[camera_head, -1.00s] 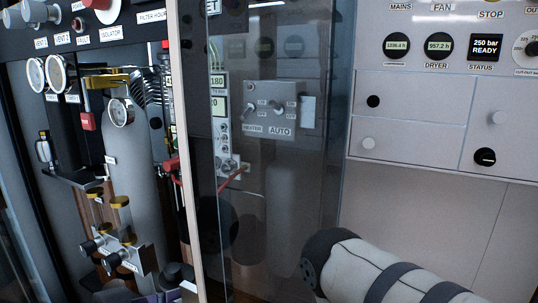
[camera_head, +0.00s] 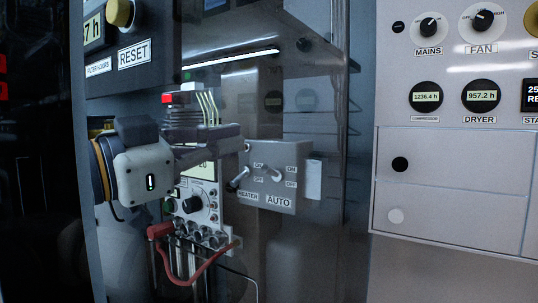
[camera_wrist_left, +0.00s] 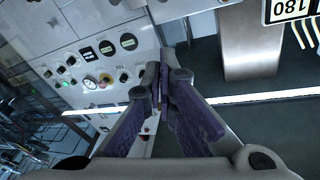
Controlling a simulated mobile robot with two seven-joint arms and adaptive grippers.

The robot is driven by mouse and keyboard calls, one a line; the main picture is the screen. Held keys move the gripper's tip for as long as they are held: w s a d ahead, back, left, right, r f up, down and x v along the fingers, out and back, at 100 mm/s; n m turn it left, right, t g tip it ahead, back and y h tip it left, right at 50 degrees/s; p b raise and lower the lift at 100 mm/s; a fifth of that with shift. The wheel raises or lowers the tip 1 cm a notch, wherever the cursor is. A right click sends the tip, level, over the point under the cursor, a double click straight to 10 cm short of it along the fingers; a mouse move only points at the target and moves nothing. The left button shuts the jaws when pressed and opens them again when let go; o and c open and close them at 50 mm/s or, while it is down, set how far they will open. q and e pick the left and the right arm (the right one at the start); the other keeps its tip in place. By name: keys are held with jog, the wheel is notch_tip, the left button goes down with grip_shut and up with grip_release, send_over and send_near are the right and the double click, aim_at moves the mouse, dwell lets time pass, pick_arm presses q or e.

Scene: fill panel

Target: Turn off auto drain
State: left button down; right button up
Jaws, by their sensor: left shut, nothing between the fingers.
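A grey switch box (camera_head: 283,152) is right of centre in the head view, with two toggle levers marked ON above and OFF below. The AUTO lever (camera_head: 271,173) points left and slightly up from its base. The HEATER lever (camera_head: 238,181) beside it points down-left. My left gripper (camera_head: 238,146) comes in from the left, its fingers shut and empty. Its tips appear just left of the box's upper part; whether they touch it I cannot tell. In the left wrist view its purple fingers (camera_wrist_left: 163,62) are closed together. My right gripper is not in view.
A transparent panel (camera_head: 325,95) spans the area around the box. A multimeter-like unit (camera_head: 196,200) with red cables (camera_head: 195,275) sits below my left gripper. A white panel with MAINS and FAN knobs (camera_head: 482,20) stands at right; a RESET panel (camera_head: 134,54) is upper left.

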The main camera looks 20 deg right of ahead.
pick_arm(q)
jog(key=x, duration=1)
jog(key=a+f, duration=0.2)
jog(key=f, duration=0.1)
jog(key=shift+a+f, duration=0.15)
jog(key=shift+f, duration=0.05)
jog(key=shift+a+f+h, duration=0.15)
jog(key=shift+f+h, duration=0.1)
jog(key=shift+h, duration=0.05)
jog(key=shift+f, duration=0.1)
